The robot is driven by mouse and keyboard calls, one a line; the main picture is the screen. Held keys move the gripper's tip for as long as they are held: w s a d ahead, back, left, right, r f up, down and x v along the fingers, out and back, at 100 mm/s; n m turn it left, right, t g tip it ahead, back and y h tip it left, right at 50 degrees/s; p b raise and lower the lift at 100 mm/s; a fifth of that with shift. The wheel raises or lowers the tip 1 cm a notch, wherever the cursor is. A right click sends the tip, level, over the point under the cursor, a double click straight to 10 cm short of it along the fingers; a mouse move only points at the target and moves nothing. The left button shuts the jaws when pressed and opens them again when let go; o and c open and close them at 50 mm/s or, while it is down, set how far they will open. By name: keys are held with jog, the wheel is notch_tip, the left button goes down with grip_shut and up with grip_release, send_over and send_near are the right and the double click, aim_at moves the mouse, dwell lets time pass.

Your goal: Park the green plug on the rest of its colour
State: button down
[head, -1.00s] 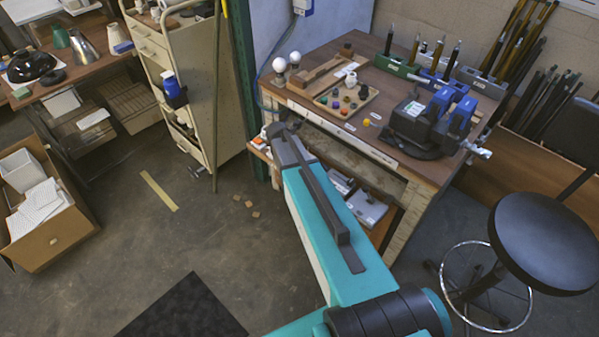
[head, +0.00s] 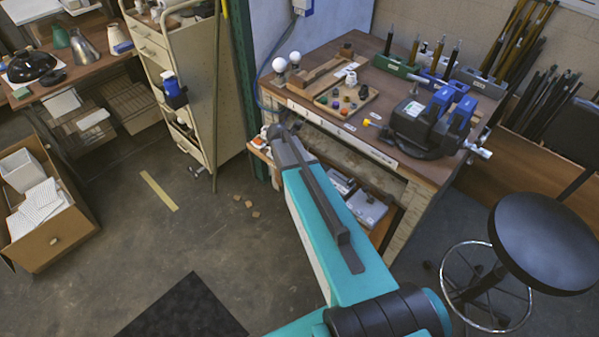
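Several small coloured pieces lie in a shallow wooden tray (head: 371,97) on the workbench. One looks greenish, but they are too small for me to tell which is the green plug. A green block (head: 388,66) with dark upright rods stands at the back of the bench, beside a blue block (head: 428,77). I cannot tell whether either is a rest for plugs. My arm reaches from the lower right up to the bench's front left corner. My gripper (head: 277,131) is at its far end, mostly hidden, beside the bench front. Its fingers and any held thing cannot be made out.
A blue and black machine (head: 430,120) stands on the bench's right side. Two white bulbs (head: 287,62) stand at its left corner. A small yellow piece (head: 366,122) lies near the front edge. A black stool (head: 548,240) stands at right, a beige cabinet (head: 195,80) at left.

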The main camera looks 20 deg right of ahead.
jog(key=shift+a+f, duration=0.1)
jog(key=shift+f, duration=0.05)
dwell(0.8)
jog(key=c, duration=1.4)
grip_release()
jog(key=shift+b+v, duration=1.05)
jog(key=shift+v, duration=5.9)
